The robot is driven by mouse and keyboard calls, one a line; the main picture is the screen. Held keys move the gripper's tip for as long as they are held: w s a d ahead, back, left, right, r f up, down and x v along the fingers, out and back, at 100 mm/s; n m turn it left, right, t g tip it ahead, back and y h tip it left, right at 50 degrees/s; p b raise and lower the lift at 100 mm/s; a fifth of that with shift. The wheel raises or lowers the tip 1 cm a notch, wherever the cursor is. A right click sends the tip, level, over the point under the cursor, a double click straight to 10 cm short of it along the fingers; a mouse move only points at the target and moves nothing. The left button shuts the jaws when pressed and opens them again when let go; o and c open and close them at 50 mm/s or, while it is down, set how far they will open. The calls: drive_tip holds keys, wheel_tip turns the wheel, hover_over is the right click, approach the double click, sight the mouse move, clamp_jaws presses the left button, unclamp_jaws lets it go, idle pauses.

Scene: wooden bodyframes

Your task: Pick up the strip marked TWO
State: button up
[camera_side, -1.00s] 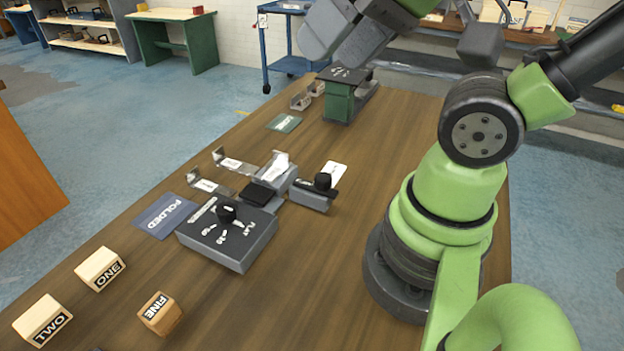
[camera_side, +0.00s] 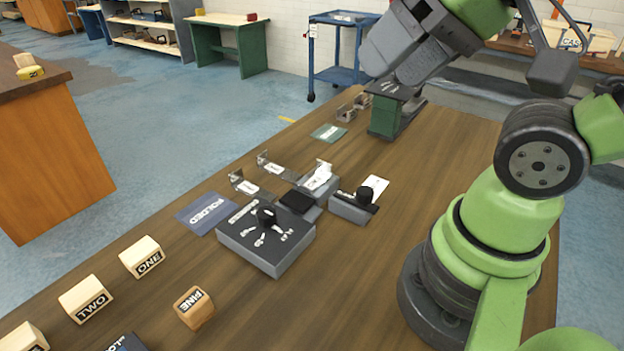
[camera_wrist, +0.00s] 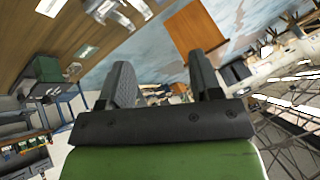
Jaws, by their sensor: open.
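A pale wooden block (camera_side: 85,299) marked TWO sits at the table's lower left in the side view. Two thin metal pieces with upturned ends and white labels, the left one (camera_side: 244,186) and the right one (camera_side: 272,165), lie near the middle of the table. Their labels are too small to read, so I cannot tell which strip is marked TWO. My gripper (camera_wrist: 162,82) is open and empty in the wrist view, its two dark fingers apart. In the side view my gripper end is high at the upper right, away from these pieces; its fingertips are not clear there.
A grey box (camera_side: 265,250) with a black knob stands beside a blue FOLDED mat (camera_side: 204,212). Grey fixtures (camera_side: 352,208) are right of the metal pieces. A green stand (camera_side: 384,118) is at the far end. Blocks marked ONE (camera_side: 143,257) and FINE (camera_side: 194,307) are in front.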

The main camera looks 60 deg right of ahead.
drive_tip(key=c, duration=0.4)
drive_tip(key=shift+c, duration=0.2)
drive_tip(key=n+g+h, duration=0.2)
drive_tip(key=n+g, duration=0.2)
drive_tip(key=g, duration=0.3)
hover_over(324, 163)
drive_tip(key=f, duration=2.1)
drive_tip(key=shift+s+f, duration=0.3)
drive_tip(key=shift+f, duration=0.1)
drive_tip(key=shift+w+d+f, duration=0.1)
drive_tip(key=shift+w+f, duration=0.1)
drive_tip(key=shift+f, duration=1.3)
drive_tip(key=shift+w+f, duration=0.2)
drive_tip(key=shift+f, duration=1.25)
